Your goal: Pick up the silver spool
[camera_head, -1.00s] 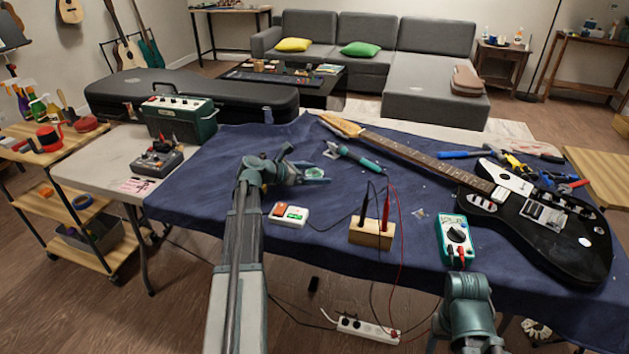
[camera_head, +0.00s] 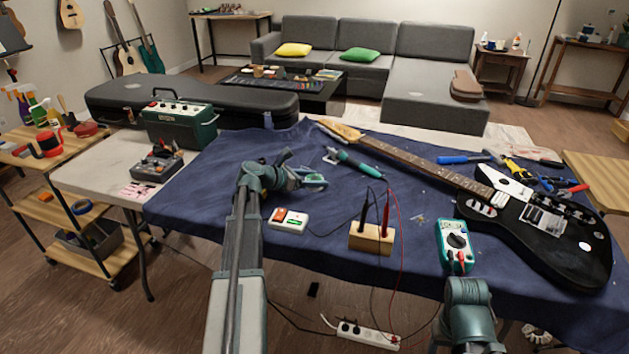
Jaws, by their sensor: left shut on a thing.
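My left gripper (camera_head: 318,181) is over the blue cloth, left of the middle of the table. It is shut on a small round pale thing, the silver spool (camera_head: 313,178), which the fingers partly hide. I cannot tell whether the spool touches the cloth. Part of my right arm shows at the lower right, but its gripper does not show.
A red-and-white box (camera_head: 288,220), a wooden block with probes (camera_head: 371,240) and a multimeter (camera_head: 456,246) stand nearer. A black electric guitar (camera_head: 545,235) lies at the right.

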